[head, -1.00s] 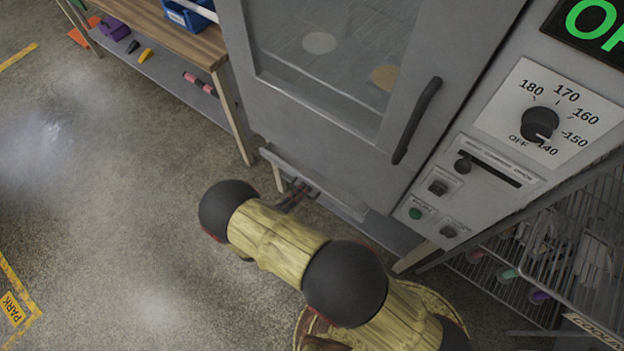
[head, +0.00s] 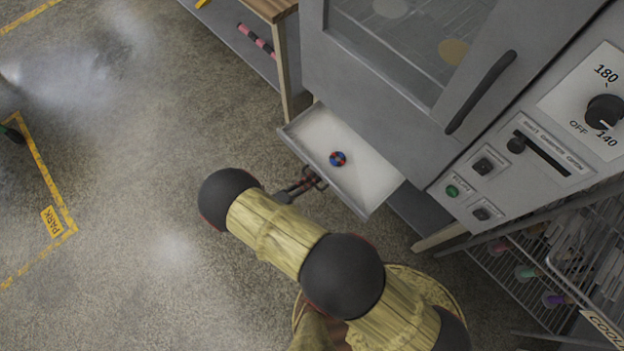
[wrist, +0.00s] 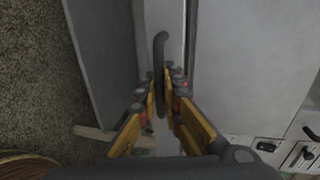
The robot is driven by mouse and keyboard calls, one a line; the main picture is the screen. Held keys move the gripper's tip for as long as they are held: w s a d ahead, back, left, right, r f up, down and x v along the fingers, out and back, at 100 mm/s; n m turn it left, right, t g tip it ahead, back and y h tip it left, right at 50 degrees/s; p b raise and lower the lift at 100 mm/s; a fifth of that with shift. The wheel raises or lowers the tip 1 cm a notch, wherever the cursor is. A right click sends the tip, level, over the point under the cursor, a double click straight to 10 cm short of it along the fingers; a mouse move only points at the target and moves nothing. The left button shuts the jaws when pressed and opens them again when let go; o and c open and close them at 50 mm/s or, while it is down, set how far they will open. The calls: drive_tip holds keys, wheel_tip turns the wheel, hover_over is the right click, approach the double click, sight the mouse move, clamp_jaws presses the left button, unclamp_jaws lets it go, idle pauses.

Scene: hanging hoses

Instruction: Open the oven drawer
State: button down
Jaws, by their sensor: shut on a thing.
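The oven drawer (head: 312,145) stands pulled out below the oven door, with its white inside showing. A small blue and red round thing (head: 338,158) lies in it. My gripper (head: 312,181) is at the drawer's front in the head view, partly hidden by my arm. In the wrist view my gripper (wrist: 160,88) has its fingers on both sides of the dark drawer handle (wrist: 161,48) and is shut on it. The drawer front (wrist: 176,22) shows behind the handle.
The oven (head: 390,85) with its door handle (head: 481,92) rises above the drawer. A wooden table (head: 270,8) stands to the left and a wire rack (head: 540,255) to the right.

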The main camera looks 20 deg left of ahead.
drive_tip(key=shift+f, duration=0.1)
drive_tip(key=c, duration=2.3)
unclamp_jaws()
